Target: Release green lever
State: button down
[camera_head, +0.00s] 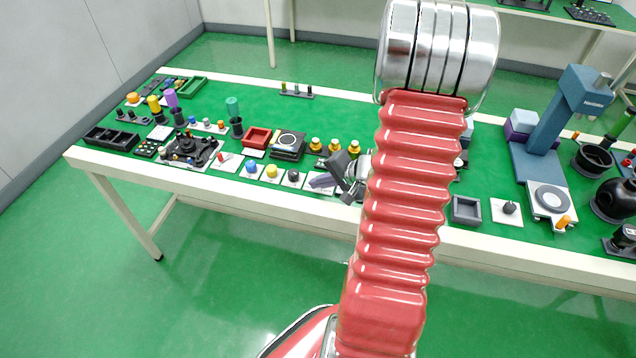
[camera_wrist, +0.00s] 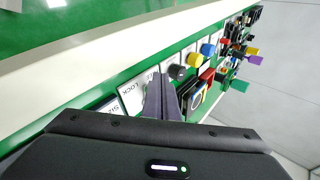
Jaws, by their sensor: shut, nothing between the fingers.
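My gripper (camera_head: 318,182) is shut and empty over the front edge of the long green-topped table, just right of a black knob (camera_head: 293,175). In the wrist view its grey-purple fingers (camera_wrist: 158,88) lie together, pointing at a white plate marked "LOCK" (camera_wrist: 132,93). Contact between the fingers and a plate cannot be told.
A blue knob (camera_head: 251,167) and a yellow knob (camera_head: 271,170) stand left of the black knob. Behind them are a red tray (camera_head: 256,137) and several gold-topped pieces (camera_head: 334,146). A grey square tray (camera_head: 466,210) and a blue stand (camera_head: 560,120) are at right.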

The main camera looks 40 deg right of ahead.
dwell(0.4)
jog(key=shift+d+r, duration=0.1)
jog(key=shift+d, duration=0.9)
jog(key=s, duration=0.2)
jog(key=s+a, duration=0.1)
jog(key=s, duration=0.1)
jog(key=shift+a, duration=0.1)
jog(key=a+v, duration=0.1)
jog(key=v, duration=0.8)
jog(key=shift+s+a+r, duration=0.2)
jog(key=shift+s+a, duration=0.35)
jog(key=shift+a, duration=0.1)
